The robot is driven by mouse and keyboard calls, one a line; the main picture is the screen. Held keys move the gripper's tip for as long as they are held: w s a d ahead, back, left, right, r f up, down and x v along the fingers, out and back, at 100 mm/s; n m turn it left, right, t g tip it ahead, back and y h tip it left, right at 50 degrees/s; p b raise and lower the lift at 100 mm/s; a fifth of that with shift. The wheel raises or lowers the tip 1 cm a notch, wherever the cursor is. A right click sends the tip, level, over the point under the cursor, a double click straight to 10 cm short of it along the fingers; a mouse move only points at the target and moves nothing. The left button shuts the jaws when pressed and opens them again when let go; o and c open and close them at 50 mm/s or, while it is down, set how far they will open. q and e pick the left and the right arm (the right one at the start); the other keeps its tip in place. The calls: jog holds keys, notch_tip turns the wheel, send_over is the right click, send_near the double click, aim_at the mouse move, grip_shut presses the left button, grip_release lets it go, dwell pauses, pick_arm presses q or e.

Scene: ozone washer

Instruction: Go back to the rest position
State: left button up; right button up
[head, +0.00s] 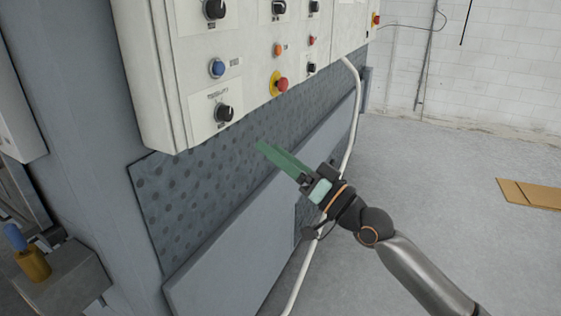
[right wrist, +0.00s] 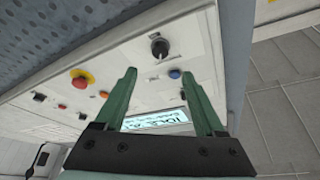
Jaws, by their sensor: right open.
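My right gripper (head: 264,148) is in the middle of the head view, its green fingers pointing up and left toward the machine front. It is empty, below the control panel (head: 160,80) and apart from it as far as I can tell. In the right wrist view the two green fingers (right wrist: 160,74) stand apart with nothing between them. Beyond them are a black rotary knob (right wrist: 159,46), a blue button (right wrist: 175,73) and a lit display (right wrist: 155,121) partly hidden by the gripper. My left gripper is not in view.
The panel carries a red emergency button (head: 281,85), a blue button (head: 217,68) and a lower black knob (head: 223,113). A white pipe (head: 352,125) runs down behind my right gripper. Cardboard (head: 532,194) lies on otherwise open floor (head: 450,180) at the right.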

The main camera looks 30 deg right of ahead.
jog(key=shift+s+d+f, duration=0.1)
jog(key=shift+s+d, duration=0.1)
jog(key=shift+s, duration=0.25)
jog(key=shift+f, duration=0.1)
jog(key=s+a+f+g+h, duration=0.1)
jog(key=s+f+g+h, duration=0.15)
jog(key=f, duration=1.15)
jog(key=s+a+f+g+h, duration=0.2)
jog(key=s+f+h, duration=0.1)
jog(key=f, duration=1.1)
jog(key=s+a+f+n+g+h, duration=0.1)
jog(key=s+f+g, duration=0.2)
jog(key=s+f, duration=0.6)
jog(key=s+a+f+n+g+h, duration=0.1)
jog(key=s+a+f+n+g, duration=0.1)
jog(key=s+f, duration=0.7)
jog(key=shift+a+g+p, duration=0.25)
jog(key=shift+g+p, duration=0.05)
jog(key=shift+g, duration=0.15)
jog(key=shift+w, duration=0.1)
